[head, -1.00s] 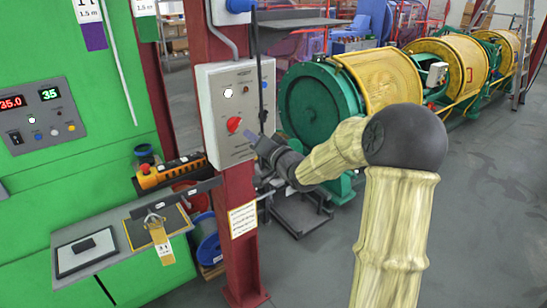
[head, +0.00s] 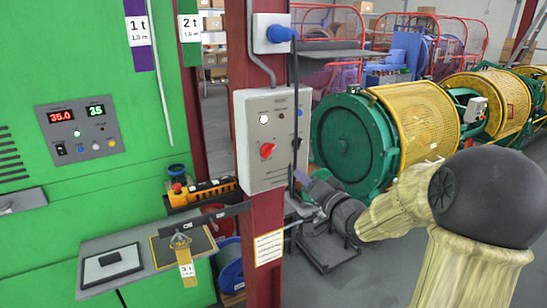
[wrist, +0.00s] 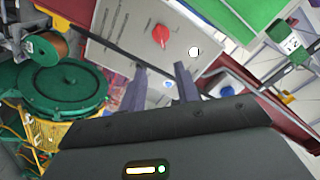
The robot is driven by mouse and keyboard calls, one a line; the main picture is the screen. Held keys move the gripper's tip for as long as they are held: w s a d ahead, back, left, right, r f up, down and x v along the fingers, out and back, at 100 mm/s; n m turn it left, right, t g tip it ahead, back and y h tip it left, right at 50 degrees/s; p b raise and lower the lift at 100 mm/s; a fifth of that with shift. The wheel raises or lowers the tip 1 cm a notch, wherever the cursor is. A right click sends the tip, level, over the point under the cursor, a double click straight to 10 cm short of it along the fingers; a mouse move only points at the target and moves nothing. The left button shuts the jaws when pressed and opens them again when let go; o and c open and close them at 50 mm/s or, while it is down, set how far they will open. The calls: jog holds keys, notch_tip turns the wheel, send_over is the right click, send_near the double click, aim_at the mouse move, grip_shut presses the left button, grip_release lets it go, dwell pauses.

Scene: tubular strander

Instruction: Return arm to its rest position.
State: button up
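My gripper (wrist: 160,80) shows in the wrist view with its two dark fingers apart and nothing seen between them. In the head view my gripper (head: 306,184) is by the lower right edge of a light grey control box (head: 268,170); its fingertips are small there and hard to make out. My arm, in pale ribbed covers with a dark round elbow, reaches in from the lower right. The box, with its red knob (head: 267,150), also fills the top middle of the wrist view (wrist: 125,30). I cannot tell whether the fingers touch it.
A red post (head: 263,225) carries the box. A black cable (head: 295,80) hangs close to my gripper. The green strander drum (head: 345,145) with its yellow guard (head: 415,125) stands behind my arm.

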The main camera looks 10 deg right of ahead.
jog(key=s+a+f+n+g+h, duration=0.2)
jog(key=s+f+g+h, duration=0.35)
jog(key=f, duration=0.55)
jog(key=s+a+f+n+g, duration=0.1)
jog(key=s+a+f+g, duration=0.1)
jog(key=s, duration=0.7)
jog(key=s+a+f+n+g, duration=0.2)
jog(key=s+f+g, duration=0.3)
jog(key=s+g, duration=0.2)
jog(key=shift+s+f+n, duration=0.15)
jog(key=shift+s+n, duration=0.15)
jog(key=shift+s, duration=0.7)
